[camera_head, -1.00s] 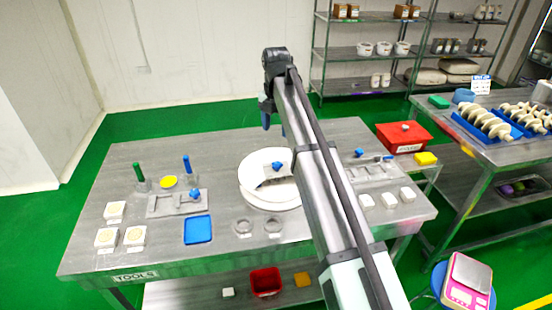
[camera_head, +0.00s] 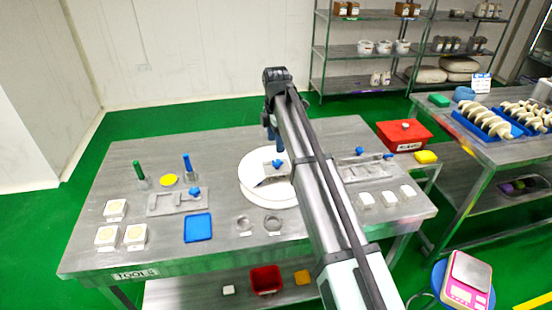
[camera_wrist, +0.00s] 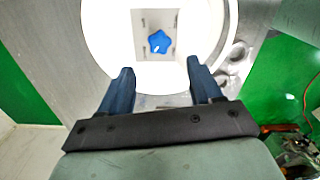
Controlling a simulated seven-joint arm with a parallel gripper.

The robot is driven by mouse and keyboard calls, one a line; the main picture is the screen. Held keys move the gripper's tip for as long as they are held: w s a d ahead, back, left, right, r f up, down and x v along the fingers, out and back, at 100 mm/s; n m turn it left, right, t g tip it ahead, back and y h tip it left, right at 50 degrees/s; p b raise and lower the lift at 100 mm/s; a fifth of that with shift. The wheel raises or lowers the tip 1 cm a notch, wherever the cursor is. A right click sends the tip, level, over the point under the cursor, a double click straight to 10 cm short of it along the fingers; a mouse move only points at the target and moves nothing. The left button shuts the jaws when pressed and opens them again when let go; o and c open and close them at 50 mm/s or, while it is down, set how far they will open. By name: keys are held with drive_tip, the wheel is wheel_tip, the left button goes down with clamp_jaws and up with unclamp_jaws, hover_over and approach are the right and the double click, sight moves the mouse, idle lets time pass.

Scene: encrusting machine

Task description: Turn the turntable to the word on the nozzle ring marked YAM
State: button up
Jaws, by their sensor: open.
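The white round turntable (camera_head: 252,184) lies mid-table, with a grey plate and a blue star-shaped knob (camera_head: 277,163) on it. My arm covers its right side. In the wrist view, the white turntable (camera_wrist: 101,40) surrounds the plate and blue knob (camera_wrist: 160,42). My gripper (camera_wrist: 159,72) is open and empty. Its dark blue fingers point toward the turntable, with the knob beyond the gap between the tips. It also shows above the turntable in the head view (camera_head: 279,148). Two metal rings (camera_head: 244,223) (camera_head: 272,223) lie at the front; their labels are too small to read.
A grey fixture (camera_head: 176,202) with a blue knob, a blue tray (camera_head: 198,228) and white blocks (camera_head: 107,237) stand at left. Another fixture (camera_head: 364,168) and white blocks (camera_head: 388,198) lie right of my arm. A red box (camera_head: 404,136) stands at the back right.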

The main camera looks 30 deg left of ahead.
sight(276, 162)
wheel_tip(276, 162, down, 8)
drive_tip(key=shift+r, duration=0.1)
idle(0.4)
clamp_jaws()
idle(0.5)
